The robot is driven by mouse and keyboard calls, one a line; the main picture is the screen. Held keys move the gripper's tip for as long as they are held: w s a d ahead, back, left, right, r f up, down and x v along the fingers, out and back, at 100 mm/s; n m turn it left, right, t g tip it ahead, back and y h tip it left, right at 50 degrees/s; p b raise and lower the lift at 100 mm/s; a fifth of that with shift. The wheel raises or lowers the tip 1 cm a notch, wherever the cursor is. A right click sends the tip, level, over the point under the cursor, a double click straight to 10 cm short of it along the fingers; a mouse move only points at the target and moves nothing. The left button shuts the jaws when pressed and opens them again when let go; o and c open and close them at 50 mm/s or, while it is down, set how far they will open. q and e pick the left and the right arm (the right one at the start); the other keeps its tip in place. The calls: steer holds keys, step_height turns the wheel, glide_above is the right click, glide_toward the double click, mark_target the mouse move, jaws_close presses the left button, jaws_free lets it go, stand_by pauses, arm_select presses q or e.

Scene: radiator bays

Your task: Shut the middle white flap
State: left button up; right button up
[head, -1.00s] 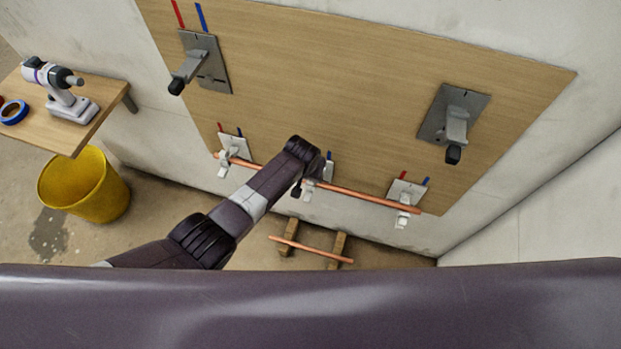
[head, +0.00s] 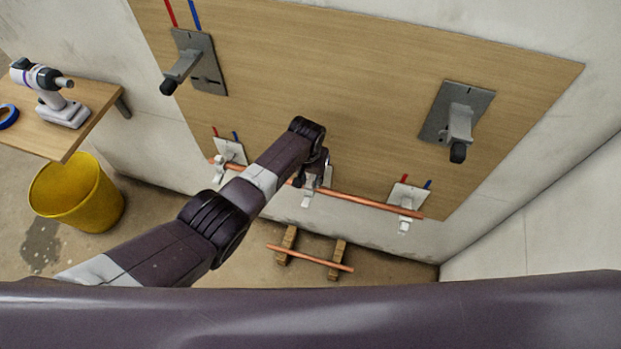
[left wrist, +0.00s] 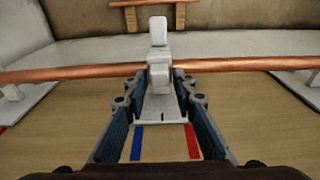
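The middle white flap (left wrist: 158,31) stands out beyond the copper pipe (left wrist: 80,72) in the left wrist view, swung away from its white bracket (left wrist: 160,105). It also shows in the head view (head: 307,200), hanging below the pipe (head: 365,201). The pipe runs through the bracket. My left gripper (left wrist: 159,83) is open, its two fingers on either side of the bracket, with nothing visibly clamped between them. In the head view my left gripper (head: 309,176) partly covers the bracket. My right gripper is not in view.
White brackets with hanging flaps stand at left (head: 229,152) and right (head: 405,205) along the pipe. Larger grey clamps (head: 199,64) sit higher on the wooden board (head: 330,70). Another pipe (head: 310,258) lies on wooden blocks below. A yellow bucket (head: 75,195) stands left.

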mark_target(309, 184)
arm_select(q)
steer(key=shift+o, duration=0.7)
steer(key=shift+r, duration=0.6)
step_height(309, 184, up, 11)
steer(key=s, duration=0.1)
steer(key=shift+s+a+f, duration=0.2)
steer(key=shift+s+a, duration=0.05)
steer(key=shift+s, duration=0.05)
